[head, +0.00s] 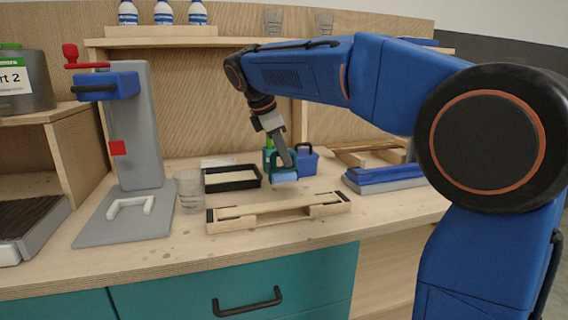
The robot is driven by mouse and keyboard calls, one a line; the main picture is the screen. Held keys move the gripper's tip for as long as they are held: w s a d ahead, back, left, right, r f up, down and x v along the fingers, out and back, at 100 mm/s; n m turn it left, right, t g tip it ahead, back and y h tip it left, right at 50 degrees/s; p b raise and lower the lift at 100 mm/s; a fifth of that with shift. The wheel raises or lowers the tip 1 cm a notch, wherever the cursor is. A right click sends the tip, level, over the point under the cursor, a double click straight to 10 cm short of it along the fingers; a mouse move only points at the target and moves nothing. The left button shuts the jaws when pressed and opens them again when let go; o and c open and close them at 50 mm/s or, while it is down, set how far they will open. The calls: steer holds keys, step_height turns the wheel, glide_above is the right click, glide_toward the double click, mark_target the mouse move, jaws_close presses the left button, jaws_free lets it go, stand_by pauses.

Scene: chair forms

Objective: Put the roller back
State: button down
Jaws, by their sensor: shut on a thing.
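The roll is just behind the wooden rack (270,213) in the picture and appears a little above the worktop. My gripper is small here, and its fingertips are hard to make out. A black-rimmed tray (232,187) with a pale inside lies left of the roller.
A clear cup (189,190) and a grey press (137,130) with a red knob stand left. A blue box (308,161) with a dark handle is behind the roller. Blue flat pieces (385,180) lie right. The worktop's front strip is clear.

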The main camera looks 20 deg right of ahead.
steer(key=shift+f, duration=1.15)
steer(key=shift+f, duration=0.1)
steer(key=c, duration=1.7)
jaws_free()
steer(key=shift+c, duration=0.2)
steer(key=v, duration=1.2)
